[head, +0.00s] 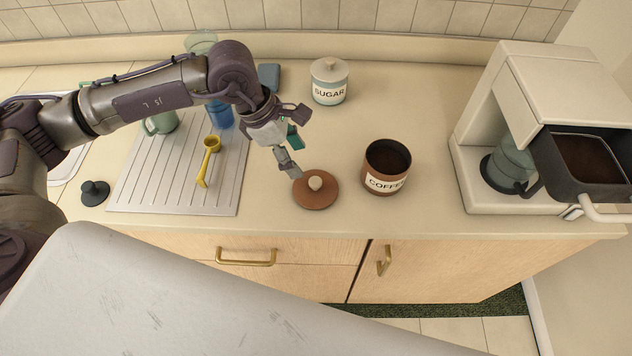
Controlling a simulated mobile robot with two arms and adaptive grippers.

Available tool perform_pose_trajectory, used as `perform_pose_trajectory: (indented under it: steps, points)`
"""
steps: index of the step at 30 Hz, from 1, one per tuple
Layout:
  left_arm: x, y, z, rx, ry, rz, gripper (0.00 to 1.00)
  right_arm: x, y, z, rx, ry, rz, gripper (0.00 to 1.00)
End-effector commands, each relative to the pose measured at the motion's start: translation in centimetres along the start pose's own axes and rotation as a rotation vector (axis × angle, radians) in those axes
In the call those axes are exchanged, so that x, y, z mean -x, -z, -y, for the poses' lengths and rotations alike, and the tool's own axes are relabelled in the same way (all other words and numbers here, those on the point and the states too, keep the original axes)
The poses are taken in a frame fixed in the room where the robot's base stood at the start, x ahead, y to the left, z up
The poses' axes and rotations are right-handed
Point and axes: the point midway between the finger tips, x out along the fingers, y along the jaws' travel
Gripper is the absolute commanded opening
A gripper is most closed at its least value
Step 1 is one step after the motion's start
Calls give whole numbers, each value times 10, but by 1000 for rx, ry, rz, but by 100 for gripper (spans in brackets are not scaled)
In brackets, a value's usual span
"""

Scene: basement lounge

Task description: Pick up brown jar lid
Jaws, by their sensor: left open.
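The brown jar lid (316,194) is a flat round disc with a pale knob on top. It lies on the counter near the front edge, left of the open brown coffee jar (386,167). My left gripper (297,156) is open and empty. It hangs just behind and to the left of the lid, with one fingertip close to the lid's upper left rim. I cannot tell whether that finger touches the lid. My right gripper is not in view.
A lidded sugar jar (329,83) stands behind. A coffee machine (512,130) stands on the right with its dark basket out. On the left, a ribbed drainboard (222,189) holds a yellow scoop (209,158), a green mug (161,123) and a blue cup (219,114). A black stopper (95,191) lies left.

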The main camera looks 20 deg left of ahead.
Motion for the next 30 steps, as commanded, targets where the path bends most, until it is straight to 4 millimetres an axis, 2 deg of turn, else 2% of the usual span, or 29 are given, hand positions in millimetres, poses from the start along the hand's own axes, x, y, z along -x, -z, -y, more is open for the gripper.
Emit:
perform_pose_trajectory:
  steps: [1, 6, 14, 18, 21, 25, 30]
  points:
    - [-9, -2, 1, 1, 5, 0, 59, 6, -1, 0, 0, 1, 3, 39]
    - [-38, -2, 0, 2, 4, 2, 59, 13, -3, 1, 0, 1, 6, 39]
    - [-57, -3, 0, 1, 3, 2, 59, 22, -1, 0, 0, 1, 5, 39]
    - [-77, -3, -1, 1, 5, 2, 59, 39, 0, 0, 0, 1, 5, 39]
    - [-93, -2, -2, 1, 4, 3, 59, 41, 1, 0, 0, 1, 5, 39]
    - [-102, -1, -2, 1, 3, 4, 59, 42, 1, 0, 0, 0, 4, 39]
    - [-103, -1, -2, 1, 2, 4, 59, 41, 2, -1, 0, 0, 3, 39]
